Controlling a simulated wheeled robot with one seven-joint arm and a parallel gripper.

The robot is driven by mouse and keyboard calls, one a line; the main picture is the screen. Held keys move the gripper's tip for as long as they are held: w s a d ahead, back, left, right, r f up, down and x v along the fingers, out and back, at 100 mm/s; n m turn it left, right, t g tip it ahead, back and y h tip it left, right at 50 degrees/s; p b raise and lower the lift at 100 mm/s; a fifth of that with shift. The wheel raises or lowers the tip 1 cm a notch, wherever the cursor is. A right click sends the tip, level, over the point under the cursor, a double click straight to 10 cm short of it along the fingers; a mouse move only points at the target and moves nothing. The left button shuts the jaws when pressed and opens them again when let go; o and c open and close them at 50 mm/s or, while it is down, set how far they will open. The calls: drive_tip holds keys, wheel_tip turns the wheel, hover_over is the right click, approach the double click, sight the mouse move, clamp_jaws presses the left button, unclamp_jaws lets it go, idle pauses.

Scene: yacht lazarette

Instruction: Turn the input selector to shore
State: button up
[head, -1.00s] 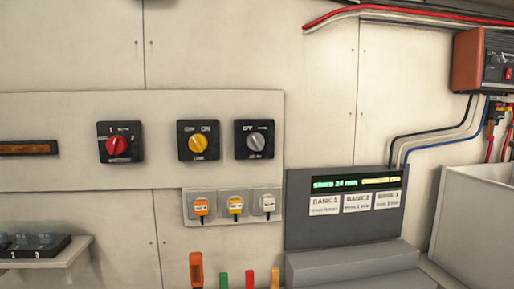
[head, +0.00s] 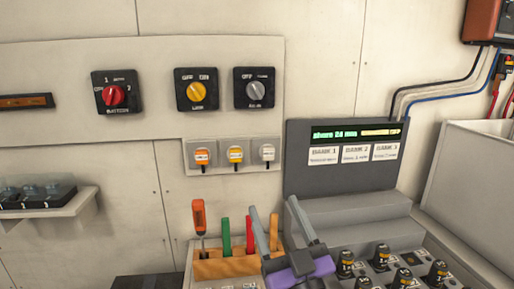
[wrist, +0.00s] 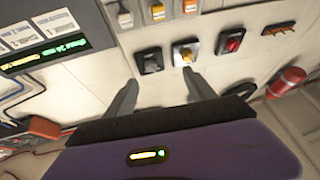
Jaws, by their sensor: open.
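The input selector appears to be the right-hand dial, a black square plate with a grey knob (head: 255,90). Its small labels seem to read OFF at top left and another word at top right, too blurred to read surely. I cannot tell which mark the knob points at. In the wrist view the grey knob (wrist: 150,63) lies beyond and between my fingertips, apart from them. My gripper (head: 273,203) is open and empty, below the dials in the head view, with its purple body low in the picture. The wrist view shows both fingers (wrist: 160,80) spread.
A yellow knob (head: 196,92) and a red knob (head: 113,96) sit left of the grey one. Below are several plugs in sockets (head: 235,155), a wooden tool rack (head: 225,268), and a grey display console (head: 300,165). The panel front around the dials is clear.

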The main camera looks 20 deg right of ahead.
sight(257, 96)
drive_tip(key=w+r+m+t+h, duration=0.1)
drive_tip(key=w+r+h, duration=0.1)
drive_tip(key=w+r, duration=0.55)
drive_tip(key=w+r+m+h, duration=0.1)
drive_tip(key=w+r, duration=0.3)
drive_tip(key=r, duration=0.7)
drive_tip(key=w+d, duration=0.1)
drive_tip(key=w, duration=0.2)
drive_tip(key=w+d+g+h+p, duration=0.1)
drive_tip(key=w, duration=0.3)
drive_tip(key=w+d+m+g, duration=0.1)
drive_tip(key=w, duration=0.3)
drive_tip(key=shift+r+p, duration=0.15)
drive_tip(key=shift+p, duration=0.15)
drive_tip(key=c, duration=1.4)
